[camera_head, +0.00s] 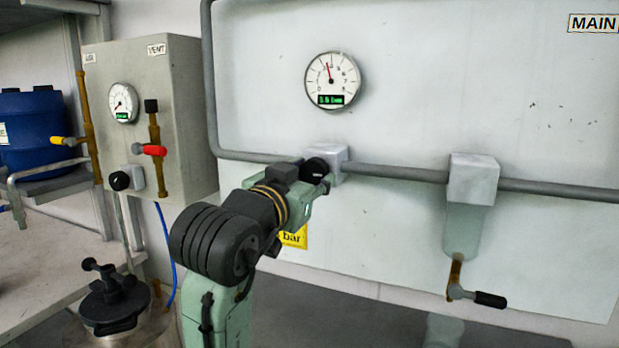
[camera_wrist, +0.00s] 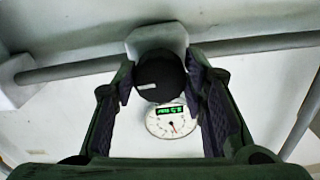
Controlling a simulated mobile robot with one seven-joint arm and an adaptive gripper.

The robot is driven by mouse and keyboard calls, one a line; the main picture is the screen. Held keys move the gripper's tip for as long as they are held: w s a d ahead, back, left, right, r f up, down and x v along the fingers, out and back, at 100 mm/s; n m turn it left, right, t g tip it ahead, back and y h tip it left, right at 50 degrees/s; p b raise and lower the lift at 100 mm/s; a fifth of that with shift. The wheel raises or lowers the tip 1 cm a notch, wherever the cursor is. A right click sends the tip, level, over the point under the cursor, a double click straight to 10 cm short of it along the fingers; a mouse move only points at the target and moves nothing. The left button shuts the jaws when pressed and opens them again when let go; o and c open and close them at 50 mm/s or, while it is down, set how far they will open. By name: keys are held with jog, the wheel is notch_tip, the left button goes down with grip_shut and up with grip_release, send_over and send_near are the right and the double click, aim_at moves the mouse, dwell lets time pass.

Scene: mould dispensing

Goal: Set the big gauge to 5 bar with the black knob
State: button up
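The big gauge (camera_head: 332,80) is a round white dial on the wall panel. Its needle points slightly left of straight up; the green digital readout below is too small to read surely. It also shows upside down in the wrist view (camera_wrist: 171,121). The black knob (camera_head: 315,168) sits on a grey block on the pipe below the gauge. In the wrist view the knob (camera_wrist: 158,78), with a small white mark, is between the fingertips of my gripper (camera_wrist: 160,80). Both fingers appear to touch its sides. In the head view my gripper (camera_head: 303,173) reaches the knob, partly hidden by my arm.
A grey box (camera_head: 185,110) at left carries a small gauge (camera_head: 124,103), red and yellow handles and another black knob (camera_head: 120,181). A grey pipe (camera_head: 395,173) runs along the panel. A black-handled valve (camera_head: 489,299) hangs at lower right. A lidded pot (camera_head: 113,300) stands at lower left.

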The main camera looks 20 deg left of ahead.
jog(key=c, duration=0.6)
jog(key=shift+o, duration=0.2)
jog(key=shift+m, duration=0.3)
jog(key=m+b, duration=0.1)
jog(key=m, duration=0.1)
jog(key=shift+m, duration=0.3)
jog(key=shift+a+m+b, duration=0.1)
jog(key=shift+m+b, duration=0.85)
jog(key=shift+m, duration=1.05)
jog(key=o, duration=1.2)
jog(key=shift+c, duration=0.2)
